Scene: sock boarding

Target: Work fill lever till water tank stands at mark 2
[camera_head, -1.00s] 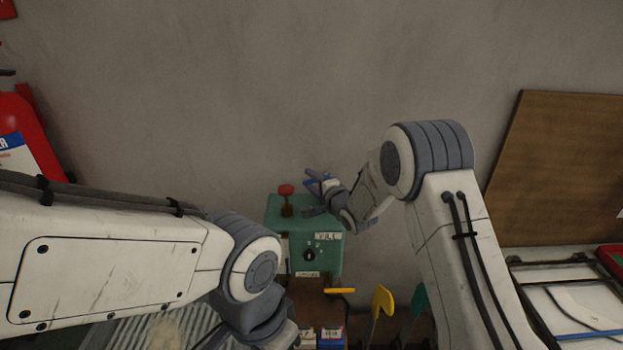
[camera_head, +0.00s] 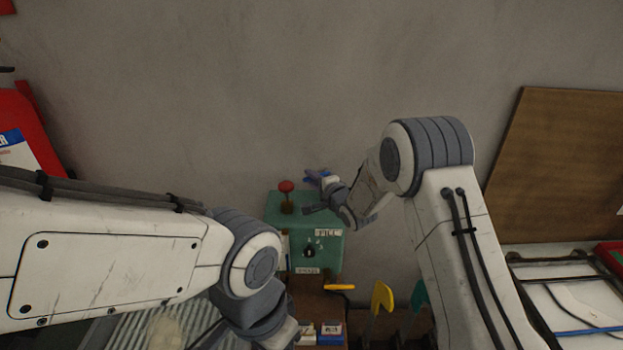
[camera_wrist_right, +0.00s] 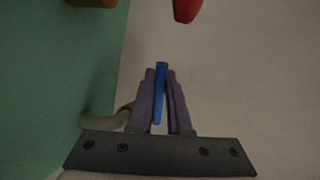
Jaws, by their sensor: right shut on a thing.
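The teal machine box (camera_head: 330,262) stands against the wall, with a white FILL label (camera_head: 328,233) on its front. The blue fill lever (camera_wrist_right: 161,95) is between the purple fingers of my right gripper (camera_wrist_right: 160,80), which are shut on it beside the teal casing. In the head view, the right gripper (camera_head: 316,177) is small, at the box's upper right, and partly hidden by its own wrist. My left wrist is low in the head view, its fingers out of sight. I cannot make out a water level or mark 2.
A red knob (camera_head: 286,186) stands on the box top; its red also shows in the wrist view (camera_wrist_right: 186,9). Below are a yellow handle (camera_head: 340,287), a yellow paddle (camera_head: 382,297) and a teal paddle (camera_head: 420,300). A brown board (camera_head: 560,165) leans at right.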

